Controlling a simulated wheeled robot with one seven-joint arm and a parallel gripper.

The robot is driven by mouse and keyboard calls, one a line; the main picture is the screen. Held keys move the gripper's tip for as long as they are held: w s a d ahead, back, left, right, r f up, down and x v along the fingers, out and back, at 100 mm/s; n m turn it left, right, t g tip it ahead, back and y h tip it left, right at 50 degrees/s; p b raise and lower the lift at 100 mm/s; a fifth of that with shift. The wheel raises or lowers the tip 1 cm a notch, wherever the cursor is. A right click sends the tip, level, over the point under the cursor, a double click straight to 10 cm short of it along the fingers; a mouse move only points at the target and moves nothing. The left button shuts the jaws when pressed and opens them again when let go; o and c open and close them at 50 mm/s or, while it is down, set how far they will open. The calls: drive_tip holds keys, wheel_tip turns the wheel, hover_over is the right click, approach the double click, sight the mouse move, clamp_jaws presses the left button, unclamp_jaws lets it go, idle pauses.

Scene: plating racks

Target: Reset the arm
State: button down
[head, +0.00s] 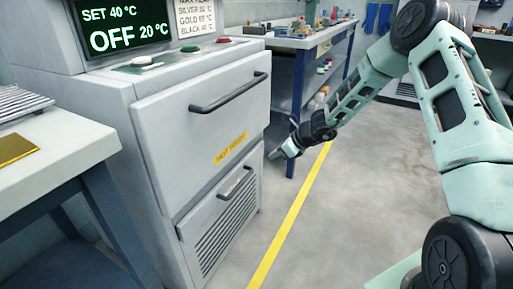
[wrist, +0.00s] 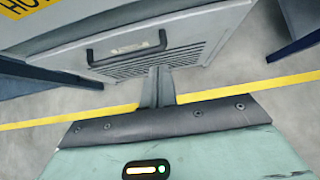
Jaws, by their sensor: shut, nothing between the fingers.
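My gripper (head: 279,153) hangs in front of the grey cabinet's right front edge, at about the height of its yellow label. In the wrist view my gripper (wrist: 158,72) points at the lower part of the cabinet. Its two fingers are together with nothing between them. My arm reaches in from the right of the head view and is bent at the elbow.
The grey cabinet (head: 203,128) has a shut upper drawer, a vented lower panel (head: 222,226) and a screen reading OFF 20 °C (head: 125,27). A bench with a gold plate (head: 14,149) stands left, a cluttered workbench (head: 305,40) behind. Floor right of the yellow line (head: 296,207) is clear.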

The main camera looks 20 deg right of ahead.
drive_tip(key=s+a+r+n+g+y, duration=0.1)
drive_tip(key=s+a+r+n+g, duration=0.1)
drive_tip(key=s+a+r+n, duration=0.4)
drive_tip(key=s+a+r+n+g, duration=0.1)
drive_tip(key=s+a+n, duration=0.35)
drive_tip(key=a, duration=0.35)
drive_tip(key=s+a+r+n+g+y, duration=0.1)
drive_tip(key=s+a+r+n+g, duration=0.1)
drive_tip(key=s+a+r+n, duration=0.45)
drive_tip(key=s+a+n+g+h, duration=0.2)
drive_tip(key=s+a+n, duration=0.4)
drive_tip(key=s, duration=0.3)
drive_tip(key=s+d+r+n+h, duration=0.1)
drive_tip(key=s+d+n+h, duration=0.15)
drive_tip(key=s+n, duration=0.5)
drive_tip(key=s+d+r+n+h, duration=0.25)
drive_tip(key=s+n, duration=0.35)
drive_tip(key=s, duration=0.3)
wheel_tip(320, 180, up, 26)
drive_tip(key=p, duration=2.6)
drive_tip(key=shift+w+a+p, duration=0.3)
drive_tip(key=shift+w+p, duration=0.1)
drive_tip(key=shift+w, duration=0.05)
